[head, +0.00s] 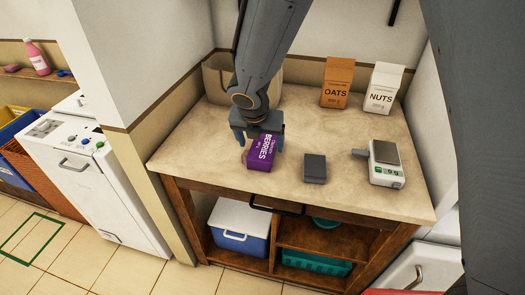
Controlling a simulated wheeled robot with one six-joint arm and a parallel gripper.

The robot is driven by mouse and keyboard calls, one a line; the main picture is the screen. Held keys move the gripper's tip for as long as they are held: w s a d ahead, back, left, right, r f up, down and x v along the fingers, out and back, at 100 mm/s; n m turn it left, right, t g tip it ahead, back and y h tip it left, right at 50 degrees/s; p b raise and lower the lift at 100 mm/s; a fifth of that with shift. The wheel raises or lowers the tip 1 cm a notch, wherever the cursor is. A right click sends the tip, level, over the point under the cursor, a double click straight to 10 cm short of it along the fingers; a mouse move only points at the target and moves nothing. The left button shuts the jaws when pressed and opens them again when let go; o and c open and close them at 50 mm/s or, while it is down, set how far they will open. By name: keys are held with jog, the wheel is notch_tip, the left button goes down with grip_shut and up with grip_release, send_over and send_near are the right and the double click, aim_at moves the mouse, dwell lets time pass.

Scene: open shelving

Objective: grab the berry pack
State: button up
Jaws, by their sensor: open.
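A purple berry pack (261,154) marked "BERRIES" lies on the beige counter (330,225), left of its middle and near the front edge. My gripper (257,142) is open and comes down from above, with its fingers at the left and right sides of the pack's far end. The palm hides part of the pack's top. I cannot tell whether the fingers touch it.
A small dark grey box (315,168) lies just right of the pack. A scale (384,164) stands farther right. An oats bag (337,83), a nuts bag (383,88) and a beige bin (216,80) stand at the back. The counter's front left is clear.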

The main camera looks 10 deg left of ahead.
aim_at(263, 146)
jog(key=x, duration=0.5)
jog(key=shift+w+d+r, duration=0.15)
jog(key=shift+w+r, duration=0.05)
jog(key=shift+w, duration=0.15)
